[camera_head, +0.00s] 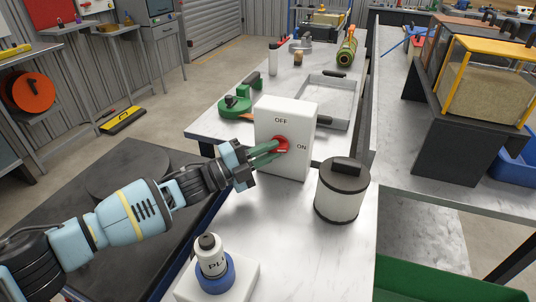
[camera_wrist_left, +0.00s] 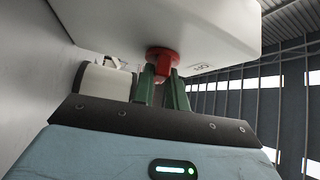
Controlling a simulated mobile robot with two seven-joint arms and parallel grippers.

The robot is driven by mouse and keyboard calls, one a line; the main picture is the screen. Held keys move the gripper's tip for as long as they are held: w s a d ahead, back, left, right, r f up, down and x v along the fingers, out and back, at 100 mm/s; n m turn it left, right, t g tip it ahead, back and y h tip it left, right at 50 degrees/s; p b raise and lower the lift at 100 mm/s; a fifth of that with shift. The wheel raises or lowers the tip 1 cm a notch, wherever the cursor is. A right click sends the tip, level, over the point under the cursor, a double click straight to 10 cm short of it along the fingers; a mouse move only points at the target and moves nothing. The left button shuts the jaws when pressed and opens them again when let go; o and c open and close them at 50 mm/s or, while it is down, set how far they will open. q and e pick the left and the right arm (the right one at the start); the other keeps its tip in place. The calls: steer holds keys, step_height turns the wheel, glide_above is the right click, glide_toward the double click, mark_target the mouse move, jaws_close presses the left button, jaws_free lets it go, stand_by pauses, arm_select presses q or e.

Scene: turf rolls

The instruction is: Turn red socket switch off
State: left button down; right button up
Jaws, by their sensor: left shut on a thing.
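The red socket switch (camera_head: 281,146) is a red round knob on the front of a white box (camera_head: 302,118). The box stands upright on the metal table and carries the printed words OFF above the knob and ON to its right. My left gripper (camera_head: 272,150) reaches in from the left, its green fingers shut on the red knob. The left wrist view shows the red knob (camera_wrist_left: 162,55) between the fingertips (camera_wrist_left: 163,75), with the white box (camera_wrist_left: 190,25) behind it. The knob's exact pointing direction is hard to tell. My right gripper is in neither view.
A white canister with a black lid (camera_head: 342,190) stands close to the right of the box. A white bottle in a blue ring (camera_head: 212,262) is in front. A green tool (camera_head: 238,104) and a metal tray (camera_head: 345,88) lie behind. The table's middle front is clear.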

arm_select(q)
steer(key=n+b, duration=0.1)
steer(key=n+t+h+b, duration=0.1)
steer(key=shift+d+f+n+t, duration=0.1)
steer(key=shift+f+n+t, duration=0.15)
steer(key=shift+n+t, duration=0.05)
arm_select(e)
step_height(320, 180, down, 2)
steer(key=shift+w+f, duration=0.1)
arm_select(q)
steer(key=shift+r, duration=0.1)
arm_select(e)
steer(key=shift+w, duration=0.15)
arm_select(q)
steer(key=c, duration=1.4)
jaws_free()
